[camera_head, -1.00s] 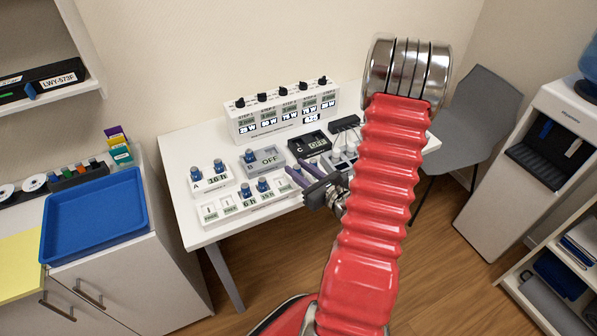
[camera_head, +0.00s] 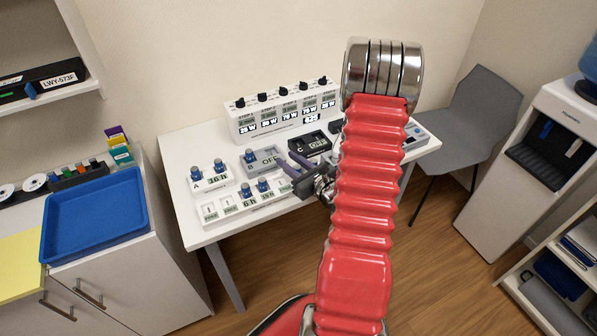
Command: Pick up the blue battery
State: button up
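Several blue cylinders that look like batteries stand upright on the white desk's devices. One (camera_head: 250,156) is on the grey box marked OFF (camera_head: 267,159). Two more (camera_head: 195,173) are on the white unit A (camera_head: 212,182), and others (camera_head: 262,185) are on the front white panel. I cannot tell which is the blue battery meant. My gripper (camera_head: 284,158) has purple-grey fingers pointing left, with a gap between the tips and nothing seen between them. It is over or beside the right end of the grey box, to the right of its blue cylinder.
A white multi-knob unit (camera_head: 283,110) stands at the back of the desk (camera_head: 190,140). A dark box marked C (camera_head: 309,144) is behind my gripper. A blue tray (camera_head: 95,213) and a black rack (camera_head: 78,175) with small coloured cylinders are on the left cabinet. My red arm hides the desk's right middle.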

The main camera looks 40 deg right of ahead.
jog(key=shift+c, duration=0.6)
grip_shut()
jog(key=shift+r, duration=0.15)
notch_tip(320, 180, up, 10)
dwell(0.6)
